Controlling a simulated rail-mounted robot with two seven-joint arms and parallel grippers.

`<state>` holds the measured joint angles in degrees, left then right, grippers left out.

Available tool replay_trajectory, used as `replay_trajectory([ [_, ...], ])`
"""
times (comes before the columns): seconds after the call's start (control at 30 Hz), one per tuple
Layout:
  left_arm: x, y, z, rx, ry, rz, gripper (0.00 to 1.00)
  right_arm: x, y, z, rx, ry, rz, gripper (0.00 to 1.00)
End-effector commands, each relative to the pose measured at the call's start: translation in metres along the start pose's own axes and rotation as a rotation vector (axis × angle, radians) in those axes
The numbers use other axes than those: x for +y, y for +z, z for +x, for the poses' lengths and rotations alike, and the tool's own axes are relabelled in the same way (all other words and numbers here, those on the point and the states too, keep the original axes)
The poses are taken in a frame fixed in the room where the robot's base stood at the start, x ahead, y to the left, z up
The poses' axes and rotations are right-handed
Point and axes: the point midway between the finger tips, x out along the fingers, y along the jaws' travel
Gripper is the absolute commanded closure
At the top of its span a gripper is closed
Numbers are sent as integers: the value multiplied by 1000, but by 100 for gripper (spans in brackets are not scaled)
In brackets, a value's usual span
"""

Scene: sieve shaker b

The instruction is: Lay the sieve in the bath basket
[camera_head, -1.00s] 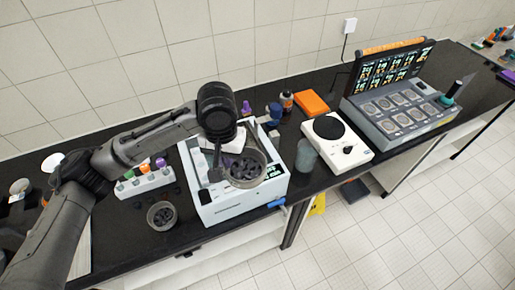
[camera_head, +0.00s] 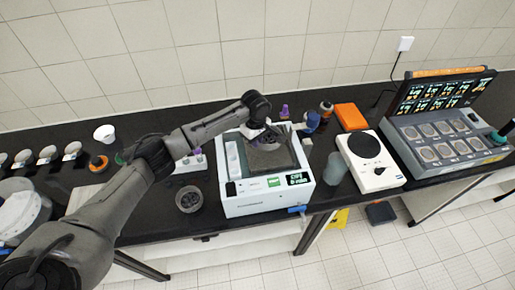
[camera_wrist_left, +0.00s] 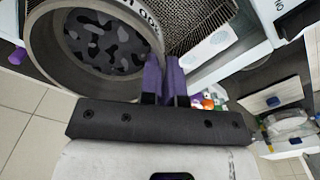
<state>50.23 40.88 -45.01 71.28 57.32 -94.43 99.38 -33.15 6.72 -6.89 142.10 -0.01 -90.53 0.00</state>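In the left wrist view the sieve (camera_wrist_left: 62,70) is a round metal ring with dark grey lumps in it and lettering on its rim. My left gripper (camera_wrist_left: 165,70) has its purple fingers close together at the sieve's rim, apparently pinching it. The mesh of the bath basket (camera_wrist_left: 197,22) shows beside the sieve. In the head view my left gripper (camera_head: 268,138) is over the back of the white bath (camera_head: 250,207), where the grey basket (camera_head: 282,160) lies in the open tank. The sieve is mostly hidden there. I cannot tell whether it touches the basket. My right gripper is out of view.
A small round cup of dark lumps (camera_head: 189,200) stands left of the bath. To the right are a translucent beaker (camera_head: 334,168), a white hotplate (camera_head: 372,162) and an orange box (camera_head: 350,117). A purple-capped bottle (camera_head: 284,111) stands close behind the bath.

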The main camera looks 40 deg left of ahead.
Motion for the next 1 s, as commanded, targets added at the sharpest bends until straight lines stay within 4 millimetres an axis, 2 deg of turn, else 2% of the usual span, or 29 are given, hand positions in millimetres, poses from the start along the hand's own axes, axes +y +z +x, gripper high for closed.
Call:
replay_trajectory([
  [0.27,0,0,16,0,-1,3,100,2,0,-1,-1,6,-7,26],
  [0.53,0,0,45,0,-1,2,100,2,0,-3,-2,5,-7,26],
  [0.97,0,1,50,-1,0,3,100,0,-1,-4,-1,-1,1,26],
  [1.0,0,0,51,0,0,3,92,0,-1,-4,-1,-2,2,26],
])
